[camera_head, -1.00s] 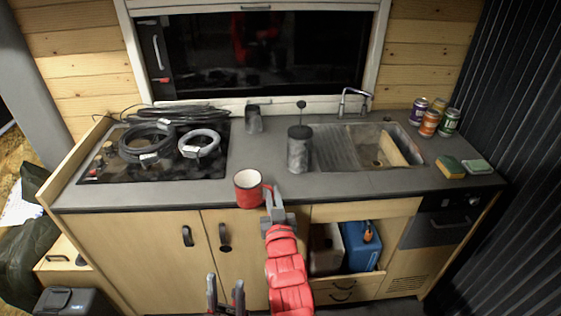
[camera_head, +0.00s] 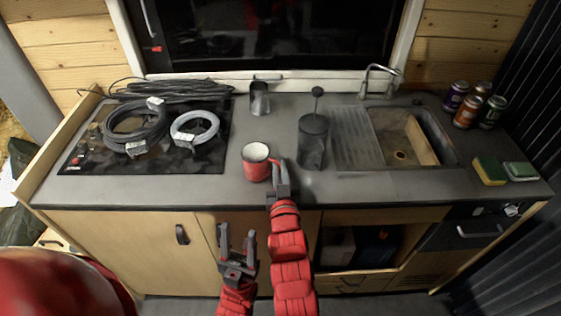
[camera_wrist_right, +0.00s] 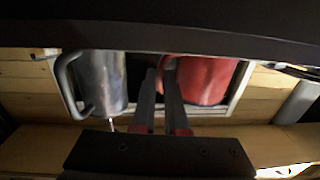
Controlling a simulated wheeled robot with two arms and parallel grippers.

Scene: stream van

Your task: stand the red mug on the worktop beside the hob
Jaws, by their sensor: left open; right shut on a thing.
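The red mug (camera_head: 255,163), with a pale inside, is upright over the worktop (camera_head: 223,187), between the hob (camera_head: 75,158) and a dark cylinder. I cannot tell whether its base touches the worktop. My right gripper (camera_head: 278,184) is shut on the mug's handle at its right side. In the right wrist view the red mug (camera_wrist_right: 203,80) is beside the shut fingers (camera_wrist_right: 163,95). My left gripper (camera_head: 237,247) is open and empty in front of the cabinet doors, below the worktop edge. The hob carries coiled hoses and cables.
A dark press-like cylinder (camera_head: 313,142) stands just right of the mug, and a metal mug (camera_head: 260,98) stands behind. The sink (camera_head: 412,140) is further right, with several cans (camera_head: 467,111) and sponges (camera_head: 489,171) beyond. Bare worktop lies between hob and red mug.

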